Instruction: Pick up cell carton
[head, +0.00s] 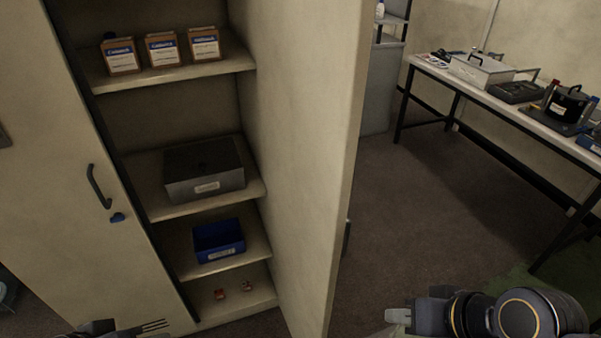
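Three brown cartons with blue and white labels stand in a row on the top visible shelf of an open cabinet: a left carton (120,57), a middle carton (163,50) and a right carton (204,44). Their print is too small to read surely, so I cannot tell which is the cell carton. My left gripper (155,327) shows only partly at the bottom edge, far below the cartons. My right gripper (393,322) is at the bottom, right of the cabinet door, away from the cartons. Whether either gripper is open or shut is unclear.
Lower shelves hold a grey box (204,168), a blue bin (219,240) and two small red items (220,294). The open cabinet door (305,150) stands between the shelves and my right arm. A workbench (520,108) with equipment is at right. Floor between is clear.

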